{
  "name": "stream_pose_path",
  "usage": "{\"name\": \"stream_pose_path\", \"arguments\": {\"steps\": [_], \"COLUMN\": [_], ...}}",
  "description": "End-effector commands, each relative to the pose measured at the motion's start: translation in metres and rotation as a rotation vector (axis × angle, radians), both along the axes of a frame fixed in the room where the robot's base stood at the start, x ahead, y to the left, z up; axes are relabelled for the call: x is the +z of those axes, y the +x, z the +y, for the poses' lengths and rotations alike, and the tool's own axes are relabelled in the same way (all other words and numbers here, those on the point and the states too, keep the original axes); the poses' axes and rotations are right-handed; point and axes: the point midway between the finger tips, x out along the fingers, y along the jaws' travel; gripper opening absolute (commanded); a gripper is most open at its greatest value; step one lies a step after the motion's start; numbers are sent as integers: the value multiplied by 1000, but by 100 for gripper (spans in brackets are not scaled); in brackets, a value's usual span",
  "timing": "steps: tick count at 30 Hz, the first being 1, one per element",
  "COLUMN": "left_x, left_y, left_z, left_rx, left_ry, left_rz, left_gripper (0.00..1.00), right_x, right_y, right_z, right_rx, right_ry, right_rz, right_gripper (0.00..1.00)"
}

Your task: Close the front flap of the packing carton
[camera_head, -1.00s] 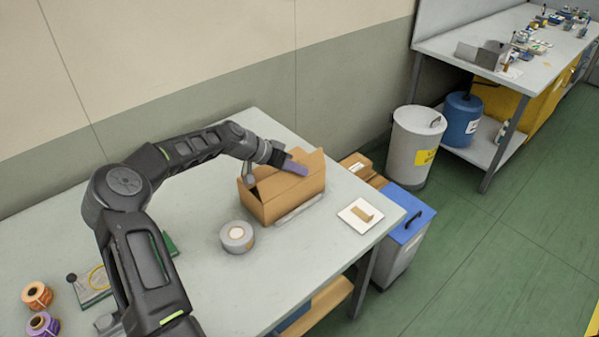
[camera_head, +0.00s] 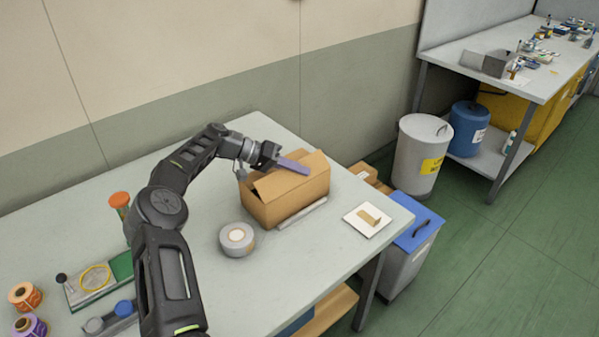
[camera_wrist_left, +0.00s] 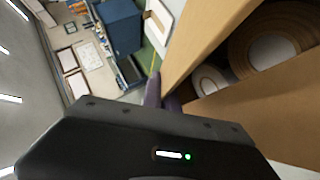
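The brown packing carton (camera_head: 291,203) stands on the grey worktable, with brown flaps at its top. In the left wrist view, two carton flaps (camera_wrist_left: 207,38) (camera_wrist_left: 255,118) stand apart, and large rolls (camera_wrist_left: 267,45) show inside through the gap. My left gripper (camera_head: 293,165) is over the carton's top, its purple-grey fingers lying along the flap area. My right gripper is not in view.
A grey tape roll (camera_head: 237,238) sits left of the carton. A white square plate with a tan piece (camera_head: 367,219) lies to its right. A grey strip (camera_head: 302,213) lies along its front. Spools (camera_head: 25,296) and a green-ended tool (camera_head: 97,281) are at left.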

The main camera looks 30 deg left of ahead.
Motion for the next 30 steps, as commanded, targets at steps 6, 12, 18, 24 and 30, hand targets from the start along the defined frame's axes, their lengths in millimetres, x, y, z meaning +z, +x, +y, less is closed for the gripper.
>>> {"name": "stream_pose_path", "arguments": {"steps": [6,12,18,24,30], "left_x": [0,0,0,0,6], "left_y": [0,0,0,0,-7], "left_z": [0,0,0,1,12], "left_rx": [0,0,0,0,2], "left_ry": [1,1,1,1,3], "left_rz": [0,0,0,0,-1], "left_gripper": [0,16,25,25,25], "right_x": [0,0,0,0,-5], "right_y": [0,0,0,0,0], "right_z": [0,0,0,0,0], "right_rx": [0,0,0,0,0], "right_ry": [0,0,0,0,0], "right_rz": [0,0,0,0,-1], "right_gripper": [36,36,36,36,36]}}
